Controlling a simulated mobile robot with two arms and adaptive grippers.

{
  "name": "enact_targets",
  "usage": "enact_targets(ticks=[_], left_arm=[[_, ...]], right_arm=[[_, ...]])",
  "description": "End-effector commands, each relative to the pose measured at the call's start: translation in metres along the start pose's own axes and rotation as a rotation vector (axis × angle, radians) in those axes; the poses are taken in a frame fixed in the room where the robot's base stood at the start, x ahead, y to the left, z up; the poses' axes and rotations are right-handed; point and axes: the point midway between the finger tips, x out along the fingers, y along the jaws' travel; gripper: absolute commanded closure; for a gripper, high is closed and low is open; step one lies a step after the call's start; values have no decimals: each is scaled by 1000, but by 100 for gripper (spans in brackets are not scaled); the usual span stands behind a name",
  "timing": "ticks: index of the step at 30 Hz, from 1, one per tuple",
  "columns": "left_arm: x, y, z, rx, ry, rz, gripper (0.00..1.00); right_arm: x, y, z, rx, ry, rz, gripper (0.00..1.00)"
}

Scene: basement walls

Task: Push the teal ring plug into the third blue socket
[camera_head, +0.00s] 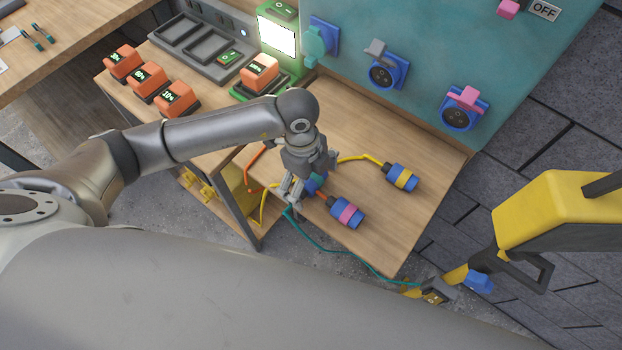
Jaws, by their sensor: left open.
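My left gripper (305,183) is open, low over the wooden bench. A blue plug with some teal (317,182) shows between and behind its fingers, mostly hidden; I cannot tell whether they touch it. A teal cable (330,250) runs from beneath the gripper toward the bench's front right edge. Blue sockets line the teal panel: one with a teal cover (316,42), one with a grey cover and its face showing (383,75), and a third at right with a pink cover raised above its face (458,116). My right gripper is not in view.
A pink-ringed plug (347,213) and a yellow-ringed plug (402,177) lie on the bench nearby. Orange battery-like blocks (175,98) and a grey tray (205,48) stand to the left. A yellow and black object (552,212) is at right. Bare bench lies before the panel.

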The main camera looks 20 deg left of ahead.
Motion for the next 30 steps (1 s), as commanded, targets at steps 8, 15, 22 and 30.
enact_targets(ticks=[8, 15, 22, 30], left_arm=[[0, 0, 0, 0, 0, 0, 12], [0, 0, 0, -1, 0, 1, 42], [-1, 0, 0, -1, 0, 0, 49], [-12, -1, -1, 0, 0, -4, 49]], right_arm=[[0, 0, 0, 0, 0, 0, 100], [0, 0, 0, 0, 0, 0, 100], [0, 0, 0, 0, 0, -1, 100], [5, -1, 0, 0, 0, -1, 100]])
